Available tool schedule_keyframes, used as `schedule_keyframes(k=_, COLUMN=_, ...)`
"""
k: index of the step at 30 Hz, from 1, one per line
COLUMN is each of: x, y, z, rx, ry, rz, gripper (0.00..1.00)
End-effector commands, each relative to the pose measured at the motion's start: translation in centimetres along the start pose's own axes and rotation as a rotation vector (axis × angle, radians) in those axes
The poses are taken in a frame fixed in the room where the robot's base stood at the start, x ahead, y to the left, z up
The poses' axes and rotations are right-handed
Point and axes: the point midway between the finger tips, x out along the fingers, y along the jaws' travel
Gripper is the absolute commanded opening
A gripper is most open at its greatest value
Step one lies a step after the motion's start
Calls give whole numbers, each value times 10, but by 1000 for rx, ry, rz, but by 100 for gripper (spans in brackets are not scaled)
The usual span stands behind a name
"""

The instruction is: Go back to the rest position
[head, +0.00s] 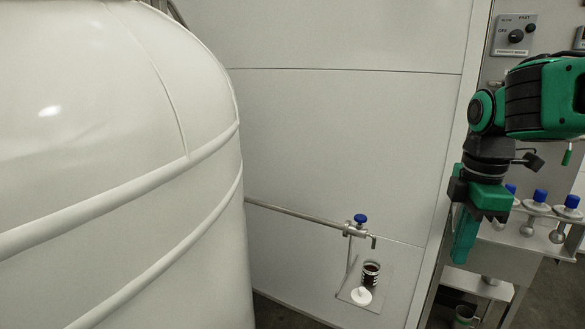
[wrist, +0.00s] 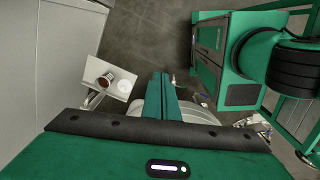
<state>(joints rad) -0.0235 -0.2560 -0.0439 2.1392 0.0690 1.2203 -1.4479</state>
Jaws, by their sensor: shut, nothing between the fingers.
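My gripper (head: 466,236) hangs at the right in the head view, fingers pointing down, in front of the panel edge and beside a steel stand. In the wrist view my gripper (wrist: 160,80) shows its two green fingers pressed together with nothing between them. It touches nothing that I can see.
A large white tank (head: 120,180) fills the left. A pipe with a blue-handled valve (head: 361,218) runs along the wall above a small shelf (head: 385,284) holding a dark-filled cup (head: 371,271) and a white lid-like piece (head: 361,295). Blue-topped items (head: 540,196) hang in the stand. A control box (head: 514,36) is upper right.

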Motion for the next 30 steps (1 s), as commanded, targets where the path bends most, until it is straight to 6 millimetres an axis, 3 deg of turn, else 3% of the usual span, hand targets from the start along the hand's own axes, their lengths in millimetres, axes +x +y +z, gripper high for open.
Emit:
schedule_keyframes(k=3, x=16, y=-23, z=32, rx=337, ry=-3, rz=-5, gripper=0)
schedule_keyframes(k=9, x=45, y=-65, z=77, rx=904, ry=-6, rz=-14, gripper=0)
schedule_keyframes(k=18, x=87, y=-130, z=119, rx=1660, ry=-16, rz=-32, gripper=0)
schedule_keyframes(k=24, x=100, y=-150, z=126, rx=1892, ry=-19, rz=-38, gripper=0)
schedule_keyframes(k=30, x=101, y=-153, z=126, rx=1924, ry=-20, rz=-39, gripper=0)
